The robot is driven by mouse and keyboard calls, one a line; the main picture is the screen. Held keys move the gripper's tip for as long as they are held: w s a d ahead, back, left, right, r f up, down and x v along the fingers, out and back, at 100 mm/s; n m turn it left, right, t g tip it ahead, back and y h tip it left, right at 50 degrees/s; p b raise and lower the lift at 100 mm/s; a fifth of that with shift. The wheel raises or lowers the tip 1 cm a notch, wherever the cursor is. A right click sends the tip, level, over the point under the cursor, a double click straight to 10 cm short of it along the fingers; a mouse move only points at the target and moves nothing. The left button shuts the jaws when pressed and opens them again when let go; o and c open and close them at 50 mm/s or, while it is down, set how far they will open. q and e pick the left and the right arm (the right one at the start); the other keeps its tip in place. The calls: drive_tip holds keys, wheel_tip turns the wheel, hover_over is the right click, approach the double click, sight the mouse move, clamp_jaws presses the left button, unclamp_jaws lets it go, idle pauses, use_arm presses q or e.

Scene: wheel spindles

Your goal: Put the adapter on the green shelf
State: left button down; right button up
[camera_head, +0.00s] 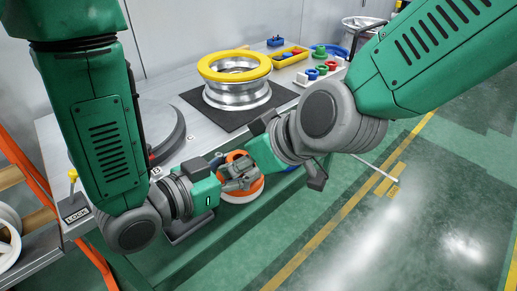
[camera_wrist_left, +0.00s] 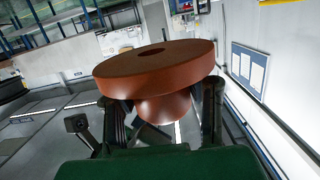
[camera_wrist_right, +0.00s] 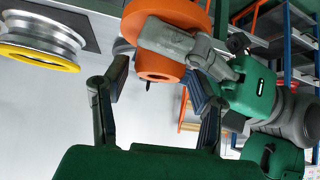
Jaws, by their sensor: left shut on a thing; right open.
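The adapter, an orange disc with a narrower hub and a central hole, is in my left gripper (camera_head: 238,178). Its orange rim (camera_head: 257,187) shows at the bench's front edge in the head view. In the left wrist view the adapter (camera_wrist_left: 150,65) sits between the fingers (camera_wrist_left: 163,112), which are shut on its hub. In the right wrist view the adapter (camera_wrist_right: 160,66) is just beyond my right gripper (camera_wrist_right: 155,98), whose fingers are spread and empty. I cannot tell whether they touch it. The green shelf cannot be clearly identified; a green surface (camera_head: 195,248) shows below the bench.
A silver wheel with a yellow ring (camera_head: 235,67) stands on a black mat (camera_head: 283,97). A yellow tray (camera_head: 290,57) and small coloured parts (camera_head: 322,68) are behind it. A dark round plate (camera_head: 160,128) lies at left. The floor at right (camera_head: 430,210) is mostly clear.

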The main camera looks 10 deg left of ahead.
drive_tip(key=shift+w+a+f, duration=0.25)
drive_tip(key=shift+a+f, duration=0.15)
drive_tip(key=shift+f, duration=0.1)
drive_tip(key=c, duration=1)
use_arm(q)
drive_tip(key=c, duration=0.9)
unclamp_jaws()
drive_tip(key=shift+r, duration=0.1)
